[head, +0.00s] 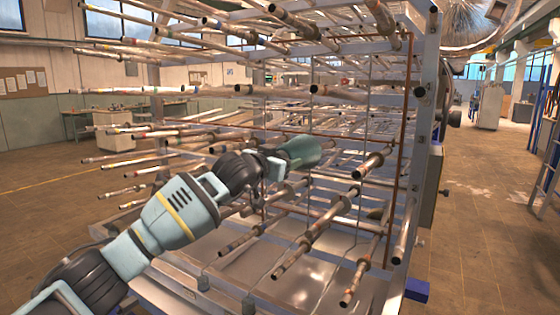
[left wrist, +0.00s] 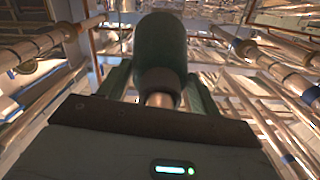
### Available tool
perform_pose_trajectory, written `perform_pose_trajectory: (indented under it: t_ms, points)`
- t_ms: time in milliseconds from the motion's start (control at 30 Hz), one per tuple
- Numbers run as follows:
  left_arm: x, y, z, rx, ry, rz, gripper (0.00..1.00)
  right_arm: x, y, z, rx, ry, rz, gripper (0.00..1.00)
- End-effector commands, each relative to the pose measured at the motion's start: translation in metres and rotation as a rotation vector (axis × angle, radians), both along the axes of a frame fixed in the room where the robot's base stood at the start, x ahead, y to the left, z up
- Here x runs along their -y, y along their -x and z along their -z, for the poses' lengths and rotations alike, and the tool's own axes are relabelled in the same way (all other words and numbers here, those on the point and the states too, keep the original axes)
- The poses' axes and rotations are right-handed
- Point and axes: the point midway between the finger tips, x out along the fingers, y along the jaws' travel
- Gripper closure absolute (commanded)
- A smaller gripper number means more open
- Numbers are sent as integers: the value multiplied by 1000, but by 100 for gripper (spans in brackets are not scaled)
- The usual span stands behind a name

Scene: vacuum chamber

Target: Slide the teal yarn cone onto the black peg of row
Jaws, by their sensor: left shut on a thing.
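The teal yarn cone (head: 302,150) is held at the end of my left arm, among the pegs of the metal rack. My left gripper (head: 276,167) is shut on it. In the left wrist view the cone (left wrist: 160,48) looks dark green and stands between the two fingers of the gripper (left wrist: 158,88), with a copper-coloured tube end at its near side. Many pegs stick out of the rack in rows, such as one just right of the cone (head: 372,162). Their ends look dark, and I cannot tell which one is the black peg. My right gripper is not in view.
The rack's upright frame post (head: 424,130) stands to the right. Long pegs jut out above, left and below the arm, close to it. Shiny metal plates (head: 300,285) lie below. Open floor (head: 490,230) lies to the right of the rack.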

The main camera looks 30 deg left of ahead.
Motion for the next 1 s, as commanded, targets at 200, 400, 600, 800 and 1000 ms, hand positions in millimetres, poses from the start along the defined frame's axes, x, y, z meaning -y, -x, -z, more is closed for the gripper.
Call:
perform_pose_trajectory:
  t_ms: [200, 400, 600, 800, 1000]
  points:
    - [0, 0, -2, 4, 0, 2, 11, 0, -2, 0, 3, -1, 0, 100]
    - [0, 0, -1, 2, -1, 1, 11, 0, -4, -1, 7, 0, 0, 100]
    - [-1, 3, 1, -2, -1, 0, 11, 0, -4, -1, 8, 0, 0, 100]
    - [-2, 21, 0, 0, -3, 0, 11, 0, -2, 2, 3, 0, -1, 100]
    - [-4, 47, -2, 1, -3, 0, 11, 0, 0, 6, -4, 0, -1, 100]
